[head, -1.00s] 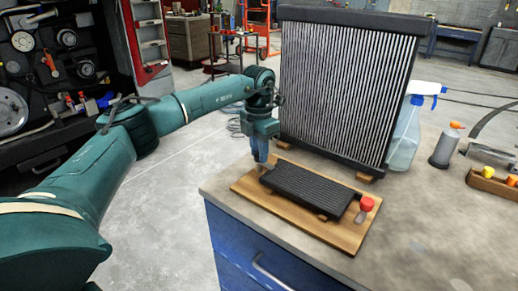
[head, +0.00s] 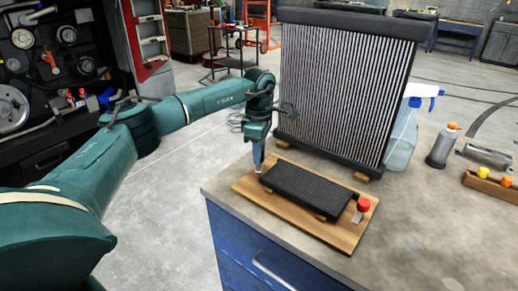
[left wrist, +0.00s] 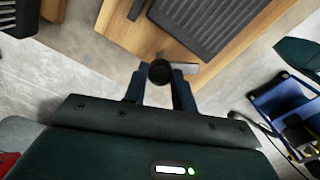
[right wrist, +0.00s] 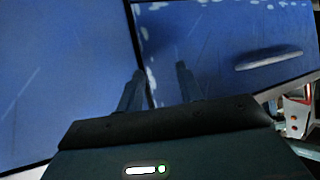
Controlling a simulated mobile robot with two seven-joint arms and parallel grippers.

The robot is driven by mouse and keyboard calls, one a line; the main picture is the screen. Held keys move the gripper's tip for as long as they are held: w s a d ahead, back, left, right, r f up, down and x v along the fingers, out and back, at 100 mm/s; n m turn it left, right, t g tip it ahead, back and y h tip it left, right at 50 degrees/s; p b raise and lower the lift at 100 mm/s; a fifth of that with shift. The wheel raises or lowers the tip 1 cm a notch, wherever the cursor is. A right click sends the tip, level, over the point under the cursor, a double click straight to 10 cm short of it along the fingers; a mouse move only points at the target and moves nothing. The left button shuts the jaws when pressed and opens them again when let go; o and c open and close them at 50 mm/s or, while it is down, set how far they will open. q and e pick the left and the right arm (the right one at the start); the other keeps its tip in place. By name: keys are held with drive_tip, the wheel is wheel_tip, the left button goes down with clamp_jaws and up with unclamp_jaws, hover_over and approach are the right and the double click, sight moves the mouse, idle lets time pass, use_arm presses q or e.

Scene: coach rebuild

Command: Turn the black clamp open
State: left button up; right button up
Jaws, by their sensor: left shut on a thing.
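The black clamp (left wrist: 160,72) shows as a round black knob with a pale grey lever beside it, at the edge of the wooden board (left wrist: 130,28). My left gripper (left wrist: 160,88) points down and is shut on the black clamp, one finger on each side of the knob. In the head view my left gripper (head: 258,164) stands at the left end of the board and mostly hides the clamp. A ribbed black core (head: 307,189) lies on the board. My right gripper (right wrist: 160,85) is open and empty in front of blue drawers.
A red-knobbed clamp (head: 363,204) sits at the board's right end. A large finned radiator (head: 340,90) stands upright behind the board. A spray bottle (head: 402,135), a grey canister (head: 440,148) and a wooden tray (head: 482,187) stand to the right. The worktop's front right (head: 430,240) is clear.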

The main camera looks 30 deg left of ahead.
use_arm(q)
drive_tip(key=m, duration=0.6)
drive_tip(key=shift+m, duration=0.3)
use_arm(e)
drive_tip(key=shift+r, duration=0.1)
idle(0.4)
use_arm(q)
drive_tip(key=o, duration=1)
wheel_tip(320, 180, up, 13)
drive_tip(key=shift+r+b, duration=0.15)
drive_tip(key=shift+b, duration=0.3)
use_arm(e)
drive_tip(key=shift+a, duration=0.15)
